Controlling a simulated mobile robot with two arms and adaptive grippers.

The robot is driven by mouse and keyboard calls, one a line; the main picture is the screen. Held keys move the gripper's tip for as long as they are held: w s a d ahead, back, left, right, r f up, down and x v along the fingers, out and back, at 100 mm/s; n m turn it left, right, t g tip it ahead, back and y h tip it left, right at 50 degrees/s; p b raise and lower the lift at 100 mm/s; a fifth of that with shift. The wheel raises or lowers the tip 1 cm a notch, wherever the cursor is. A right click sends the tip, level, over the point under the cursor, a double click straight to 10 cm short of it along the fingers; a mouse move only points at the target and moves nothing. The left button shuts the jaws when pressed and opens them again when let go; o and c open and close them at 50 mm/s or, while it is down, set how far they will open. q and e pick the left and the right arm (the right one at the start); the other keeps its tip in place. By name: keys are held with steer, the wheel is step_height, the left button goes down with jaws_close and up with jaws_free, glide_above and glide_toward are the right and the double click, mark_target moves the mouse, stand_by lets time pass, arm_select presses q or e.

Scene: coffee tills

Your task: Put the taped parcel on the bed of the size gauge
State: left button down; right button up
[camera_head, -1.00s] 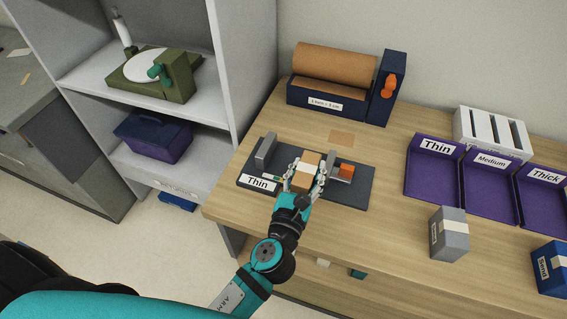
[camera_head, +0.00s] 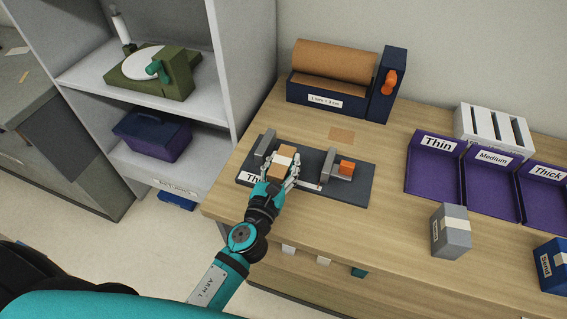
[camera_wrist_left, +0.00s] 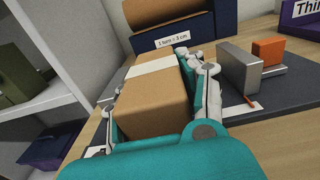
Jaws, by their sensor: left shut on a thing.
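The taped parcel (camera_head: 284,159) is a brown box with a white tape band. My left gripper (camera_head: 279,169) is shut on it, one finger on each side; it also fills the middle of the left wrist view (camera_wrist_left: 155,95). The size gauge (camera_head: 356,189) is a dark plate on the table with a grey upright jaw (camera_head: 265,146) at left and a grey jaw with an orange knob (camera_head: 347,167) at right. The parcel is over the bed between the jaws, nearer the left one. Whether it touches the bed is hidden. My right gripper is not in view.
A paper roll dispenser (camera_head: 326,103) stands behind the gauge. Purple trays marked Thin (camera_head: 432,184), Medium (camera_head: 491,205) and Thick stand at right. A grey parcel (camera_head: 451,235) and a blue parcel (camera_head: 553,268) are in front of them. A shelf unit is at left.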

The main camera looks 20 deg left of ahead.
arm_select(q)
steer(key=c, duration=0.8)
jaws_free()
steer(key=shift+f, duration=0.1)
steer(key=shift+o, duration=0.2)
steer(key=shift+r, duration=0.2)
steer(key=s+b, duration=0.1)
steer(key=s, duration=0.2)
steer(key=s+b, duration=0.1)
steer(key=s, duration=0.3)
steer(key=s+b, duration=0.2)
steer(key=s, duration=0.1)
steer(key=shift+s+a+f, duration=0.1)
steer(key=shift+s+f, duration=0.15)
steer(key=shift+s, duration=0.1)
steer(key=shift+s+r, duration=0.15)
steer(key=shift+s, duration=0.45)
steer(key=shift+s+r, duration=0.1)
